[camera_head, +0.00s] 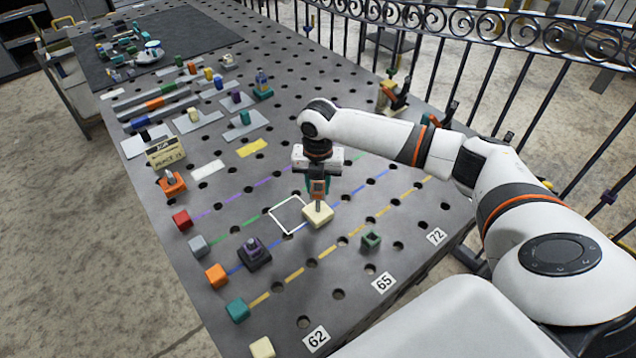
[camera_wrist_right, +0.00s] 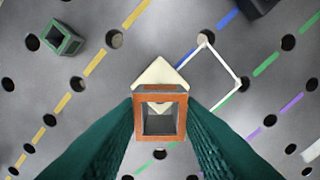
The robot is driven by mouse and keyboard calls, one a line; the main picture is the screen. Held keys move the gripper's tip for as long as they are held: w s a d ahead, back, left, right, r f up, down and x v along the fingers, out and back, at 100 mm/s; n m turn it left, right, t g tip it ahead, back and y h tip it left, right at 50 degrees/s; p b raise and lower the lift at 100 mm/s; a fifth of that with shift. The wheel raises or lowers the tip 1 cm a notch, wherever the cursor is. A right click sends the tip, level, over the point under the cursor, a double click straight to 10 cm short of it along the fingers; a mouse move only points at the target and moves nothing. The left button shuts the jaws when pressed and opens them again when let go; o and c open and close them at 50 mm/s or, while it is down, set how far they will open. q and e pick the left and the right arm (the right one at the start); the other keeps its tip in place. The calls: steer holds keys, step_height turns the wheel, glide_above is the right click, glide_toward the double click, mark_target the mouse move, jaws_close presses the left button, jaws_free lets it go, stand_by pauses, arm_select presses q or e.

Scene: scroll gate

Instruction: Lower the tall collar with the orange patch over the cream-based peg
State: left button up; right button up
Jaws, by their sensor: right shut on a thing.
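The tall collar (camera_head: 318,188) is a square tube with an orange patch. It is upright in my right gripper (camera_head: 317,183), whose teal fingers are shut on its sides. The cream-based peg (camera_head: 318,215) stands on the grey table directly below, its post showing under the collar's lower edge. In the right wrist view the collar's orange rim (camera_wrist_right: 160,97) faces the camera between both fingers, and part of the cream base (camera_wrist_right: 160,74) shows beyond it. Whether the post tip is inside the collar, I cannot tell. My left gripper is not in view.
A white square outline (camera_head: 272,216) is beside the cream base. A dark-based peg with a purple piece (camera_head: 254,252) stands to the left, and a short green collar (camera_head: 371,240) to the right. Colored blocks line the left edge. The perforated table is otherwise clear nearby.

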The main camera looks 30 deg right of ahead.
steer(key=shift+f, duration=0.1)
stand_by(0.3)
steer(key=shift+f+b, duration=0.35)
steer(key=shift+f, duration=1.25)
steer(key=o, duration=1.2)
steer(key=shift+c, duration=0.2)
step_height(320, 180, up, 12)
steer(key=b, duration=0.2)
